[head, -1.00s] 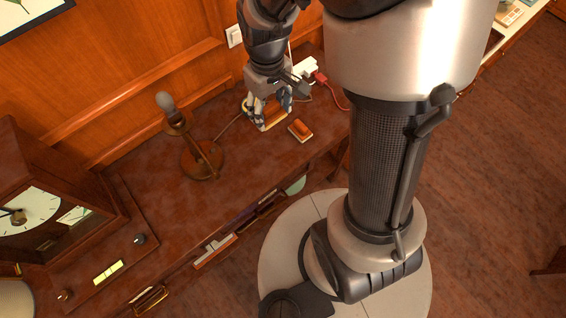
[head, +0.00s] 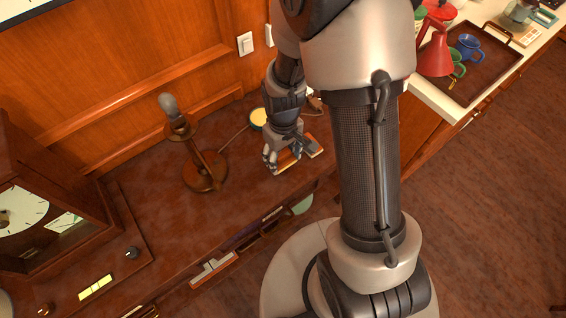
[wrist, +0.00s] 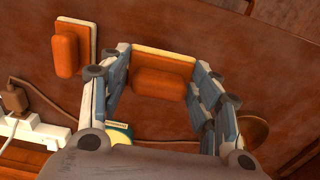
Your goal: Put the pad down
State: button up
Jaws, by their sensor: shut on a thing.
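The pad (wrist: 165,65), an orange block with a raised grip and a cream edge, is between the two fingers of my gripper (wrist: 160,88) in the wrist view. My gripper is shut on it. In the head view my gripper (head: 284,160) is low over the right part of the desk, and the pad (head: 289,158) shows partly under the fingers. I cannot tell whether the pad touches the desktop. A similar orange pad (wrist: 68,50) lies on the desk beside it, apart from it in the wrist view; it is partly hidden in the head view.
The brown desktop (head: 150,200) is clear between my gripper and the lamp (head: 204,170). A yellow-topped disc (head: 258,118) and a white power strip (wrist: 35,130) are behind. A clock (head: 35,215) stands left. A tray (head: 495,65) with cups is on the right counter.

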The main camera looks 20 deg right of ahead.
aim_at(283, 163)
jog(key=shift+f+b, duration=0.55)
jog(key=shift+f, duration=1.25)
jog(key=shift+f, duration=0.2)
jog(key=o, duration=0.9)
